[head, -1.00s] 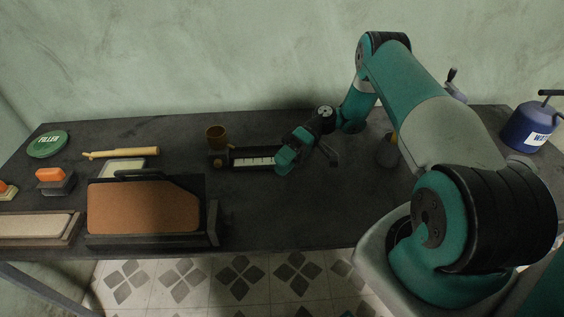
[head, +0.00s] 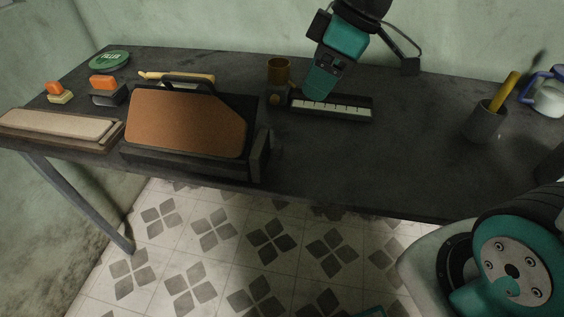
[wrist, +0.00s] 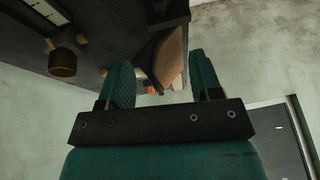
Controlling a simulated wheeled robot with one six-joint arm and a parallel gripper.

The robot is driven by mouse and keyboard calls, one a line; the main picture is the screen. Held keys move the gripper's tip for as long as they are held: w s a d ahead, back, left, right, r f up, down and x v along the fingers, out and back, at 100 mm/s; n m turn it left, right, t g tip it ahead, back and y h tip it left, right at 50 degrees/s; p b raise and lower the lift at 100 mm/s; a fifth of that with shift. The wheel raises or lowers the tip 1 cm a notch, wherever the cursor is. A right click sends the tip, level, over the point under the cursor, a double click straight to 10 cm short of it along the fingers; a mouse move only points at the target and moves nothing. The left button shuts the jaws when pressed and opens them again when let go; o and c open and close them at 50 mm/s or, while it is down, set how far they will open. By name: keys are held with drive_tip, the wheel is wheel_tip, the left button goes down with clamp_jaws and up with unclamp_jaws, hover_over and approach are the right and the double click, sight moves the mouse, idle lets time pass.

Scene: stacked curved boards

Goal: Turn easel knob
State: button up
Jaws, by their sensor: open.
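The easel appears to be the black stand (head: 258,165) holding a brown board (head: 185,122), left of centre on the bench in the head view. The brown board also shows between the fingers in the wrist view (wrist: 170,60). A dark block sits at the stand's right side; I cannot tell whether it is the knob. A small brass knob (head: 274,100) shows at the left end of the black-and-white scaled fixture (head: 335,107). My gripper (head: 316,92) is over that fixture, right of and behind the board. Its teal fingers are apart and empty in the wrist view (wrist: 163,88).
A brown cup (head: 279,70) stands close left of my gripper. Orange-topped blocks (head: 103,82), a green filler lid (head: 109,60) and a pale board (head: 58,127) lie at the left. A grey pot (head: 484,125) stands right. The bench between fixture and pot is clear.

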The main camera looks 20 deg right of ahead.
drive_tip(key=s, duration=0.2)
drive_tip(key=b, duration=0.2)
approach(282, 150)
drive_tip(key=shift+t, duration=0.4)
drive_tip(key=x, duration=0.6)
drive_tip(key=s+x, duration=0.1)
drive_tip(key=x, duration=0.2)
drive_tip(key=shift+w+a+f, duration=0.1)
drive_tip(key=shift+a+f, duration=0.15)
drive_tip(key=shift+f, duration=0.05)
drive_tip(key=c, duration=0.9)
